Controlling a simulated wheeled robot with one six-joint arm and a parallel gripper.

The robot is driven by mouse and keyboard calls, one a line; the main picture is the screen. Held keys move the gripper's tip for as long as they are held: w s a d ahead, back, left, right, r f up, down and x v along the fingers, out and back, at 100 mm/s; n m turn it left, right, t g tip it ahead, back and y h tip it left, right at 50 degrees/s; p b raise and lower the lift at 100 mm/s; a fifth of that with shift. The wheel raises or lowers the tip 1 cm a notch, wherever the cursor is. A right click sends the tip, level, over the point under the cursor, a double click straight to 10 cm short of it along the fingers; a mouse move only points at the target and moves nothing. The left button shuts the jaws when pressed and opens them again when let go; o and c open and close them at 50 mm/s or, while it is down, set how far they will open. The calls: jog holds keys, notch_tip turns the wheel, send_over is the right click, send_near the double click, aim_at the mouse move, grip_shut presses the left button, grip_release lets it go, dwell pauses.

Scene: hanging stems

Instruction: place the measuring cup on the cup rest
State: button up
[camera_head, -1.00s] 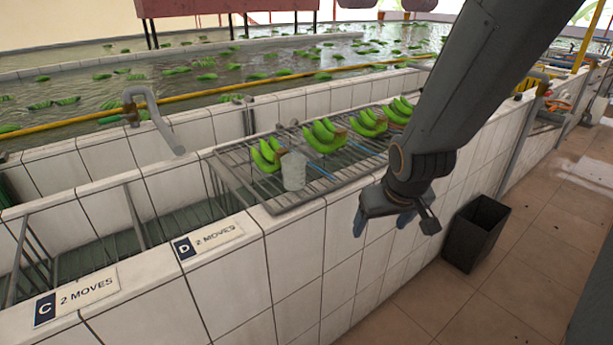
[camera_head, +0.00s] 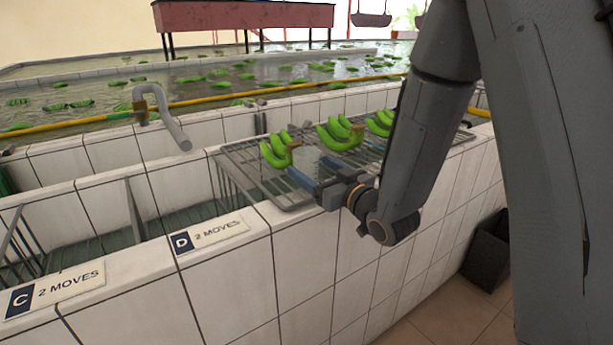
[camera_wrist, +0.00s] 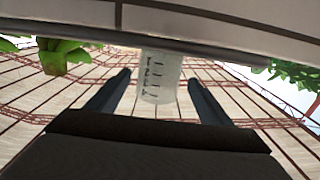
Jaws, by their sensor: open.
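The measuring cup (camera_wrist: 160,82) is clear, with dark graduation marks. In the wrist view it stands between the two open fingers of my gripper (camera_wrist: 159,76), with a gap showing on each side. In the head view the cup (camera_head: 308,158) is a faint, see-through shape at the near side of the wire rack (camera_head: 236,165), partly hidden by my gripper (camera_head: 312,171). My gripper is open and low at the rack's near edge, its blue fingers pointing toward the bananas. I cannot make out a distinct cup rest in these views.
Green banana bunches (camera_head: 276,150) stand on the rack close behind the cup. The tiled wall (camera_head: 228,290) runs along the front, with a sign D (camera_head: 210,235) and a sign C (camera_head: 55,288). A dark bin (camera_head: 487,255) stands on the floor at right.

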jog(key=p+x, duration=0.2)
jog(key=x, duration=0.5)
jog(key=shift+w+a+f, duration=0.15)
jog(key=shift+w, duration=0.15)
jog(key=c, duration=1.2)
jog(key=shift+c, duration=0.2)
